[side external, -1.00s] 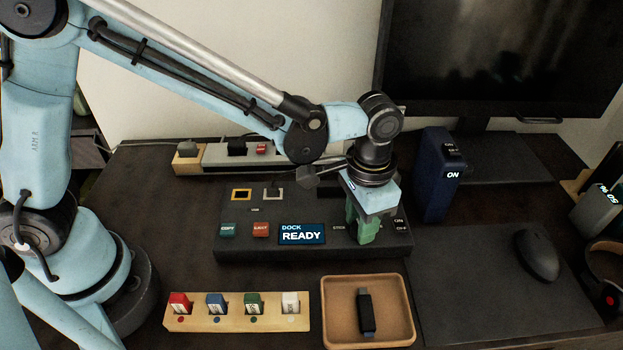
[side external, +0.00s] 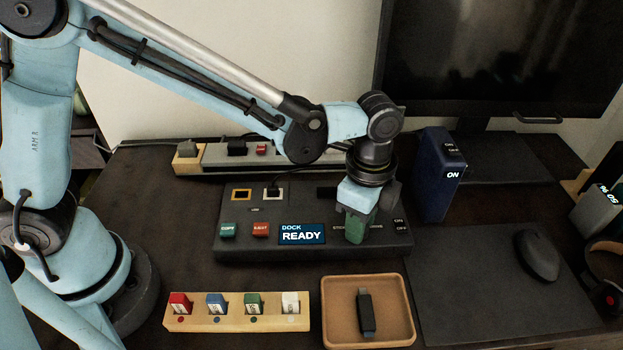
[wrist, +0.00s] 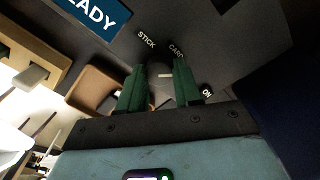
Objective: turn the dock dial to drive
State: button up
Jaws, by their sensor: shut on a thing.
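The dark dock (side external: 290,205) stands in the middle of the desk, and its screen (side external: 302,235) reads DOCK READY. My gripper (side external: 355,232) points down over the right part of the dock, with its green fingers close to the panel. In the wrist view my gripper (wrist: 158,88) is shut on the dark round dial (wrist: 163,75), one finger on each side. A short light mark shows on the dial. STICK and CARD labels stand beyond the fingers. My gripper hides the dial in the side view, and I cannot tell which label it points at.
A wooden rack (side external: 237,318) with several coloured sticks stands in front. A tan tray (side external: 328,335) holds a dark stick (side external: 365,313). A blue drive box (side external: 437,185) marked ON stands close to the dock's right. A mouse (side external: 538,255) lies farther right.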

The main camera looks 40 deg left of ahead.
jog(key=shift+m, duration=1.9)
jog(key=o, duration=1)
jog(key=shift+o, duration=0.2)
notch_tip(320, 180, up, 12)
jog(key=s+a+f+n+t, duration=0.1)
jog(key=s+a+n+t, duration=0.2)
jog(key=a+n, duration=0.7)
jog(key=s+a+f+n+t, duration=0.1)
jog(key=s+a+n+t, duration=0.2)
jog(key=a+n, duration=0.6)
jog(key=a+t, duration=0.1)
jog(key=a, duration=0.2)
jog(key=shift+n, duration=0.4)
